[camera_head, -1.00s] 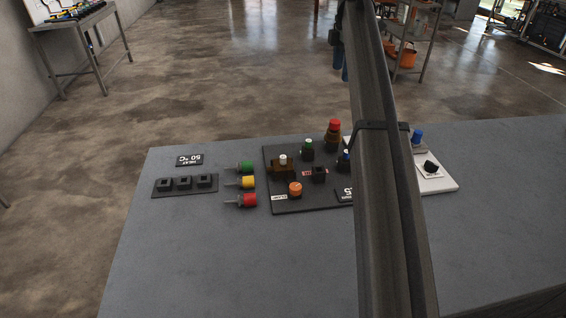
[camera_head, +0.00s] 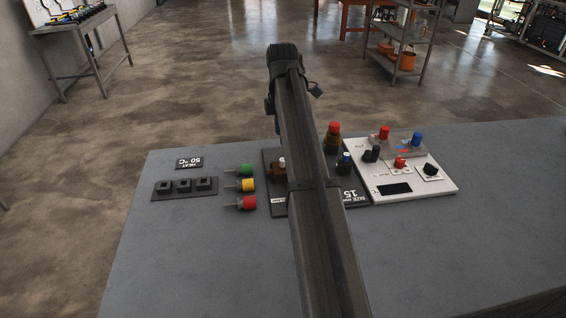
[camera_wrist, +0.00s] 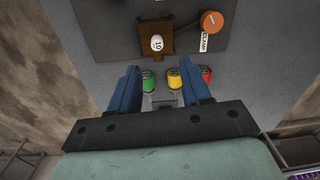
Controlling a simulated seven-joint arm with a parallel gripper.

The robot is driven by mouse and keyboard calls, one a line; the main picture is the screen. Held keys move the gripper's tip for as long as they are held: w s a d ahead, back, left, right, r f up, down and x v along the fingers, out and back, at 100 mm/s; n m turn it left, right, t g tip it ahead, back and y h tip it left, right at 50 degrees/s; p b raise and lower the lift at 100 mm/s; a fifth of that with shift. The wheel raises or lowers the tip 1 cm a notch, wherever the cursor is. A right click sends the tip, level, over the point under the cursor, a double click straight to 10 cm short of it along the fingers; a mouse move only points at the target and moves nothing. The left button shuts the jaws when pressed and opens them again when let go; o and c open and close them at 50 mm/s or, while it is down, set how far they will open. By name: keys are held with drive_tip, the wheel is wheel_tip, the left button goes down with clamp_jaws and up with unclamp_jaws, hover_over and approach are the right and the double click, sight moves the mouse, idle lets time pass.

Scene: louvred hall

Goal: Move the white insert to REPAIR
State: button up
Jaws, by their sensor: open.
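The white insert (camera_wrist: 157,43), marked 10, stands in a brown block (camera_wrist: 155,36) on the dark board (camera_wrist: 98,33). In the head view its white top (camera_head: 281,161) shows just left of my arm. My gripper (camera_wrist: 160,72) is open and empty, its blue fingers spread above the bench side of the board. The insert is beyond the fingertips in the wrist view, apart from them. In the head view my arm hides most of the gripper and the middle of the board. No REPAIR label is readable now.
Green (camera_head: 246,169), yellow (camera_head: 247,184) and red (camera_head: 247,203) pieces lie left of the board. A three-socket strip (camera_head: 185,188) and a HEAT plate (camera_head: 189,163) are farther left. An orange CLAMP knob (camera_wrist: 211,22) is near the insert. A white panel (camera_head: 408,193) stands right.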

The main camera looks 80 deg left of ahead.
sight(283, 160)
drive_tip(key=shift+f+m, duration=0.2)
drive_tip(key=shift+m, duration=0.4)
drive_tip(key=shift+f, duration=4.85)
clamp_jaws()
